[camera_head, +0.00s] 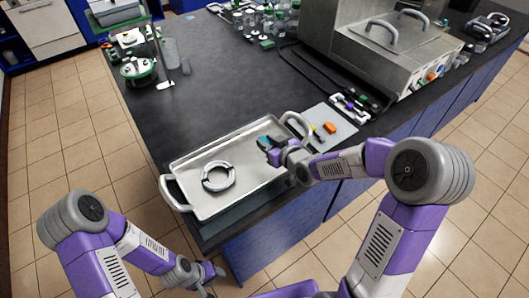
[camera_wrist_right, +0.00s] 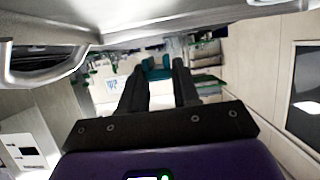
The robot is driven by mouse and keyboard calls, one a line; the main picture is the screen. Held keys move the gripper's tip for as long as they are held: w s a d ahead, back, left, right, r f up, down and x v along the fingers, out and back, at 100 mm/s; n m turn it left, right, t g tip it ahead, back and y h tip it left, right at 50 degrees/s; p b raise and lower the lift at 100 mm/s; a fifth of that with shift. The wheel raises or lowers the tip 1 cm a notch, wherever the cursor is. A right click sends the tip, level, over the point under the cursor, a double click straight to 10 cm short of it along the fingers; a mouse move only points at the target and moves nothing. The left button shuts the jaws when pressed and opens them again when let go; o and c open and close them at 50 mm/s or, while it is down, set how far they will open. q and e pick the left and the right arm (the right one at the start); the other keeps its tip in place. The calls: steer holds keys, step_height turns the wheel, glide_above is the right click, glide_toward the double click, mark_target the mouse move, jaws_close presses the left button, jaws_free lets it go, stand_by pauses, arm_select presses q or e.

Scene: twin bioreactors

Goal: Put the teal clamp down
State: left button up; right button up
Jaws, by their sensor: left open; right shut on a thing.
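The teal clamp (camera_head: 266,141) shows as a small teal patch at my right gripper (camera_head: 268,149), over the right end of the metal tray (camera_head: 190,160). In the right wrist view, the right gripper's dark fingers (camera_wrist_right: 160,80) are shut on the teal clamp (camera_wrist_right: 157,68). Much of the clamp is hidden, and I cannot tell whether it touches the tray. A grey ring-shaped clamp (camera_head: 206,183) lies in the left half of the tray. My left gripper (camera_head: 212,272) is open and empty, low in front of the bench, away from the tray.
The tray has raised handles at both ends. A grey mat (camera_head: 341,119) with an orange block (camera_head: 330,128) lies to its right. A large metal machine (camera_head: 372,62) stands behind. A green-based vessel (camera_head: 138,70) is at the back left. The dark bench middle (camera_head: 225,95) is clear.

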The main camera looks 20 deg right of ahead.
steer(key=shift+w+f+b, duration=0.1)
steer(key=shift+f+b, duration=0.4)
steer(key=shift+f, duration=1.5)
steer(key=shift+r, duration=0.1)
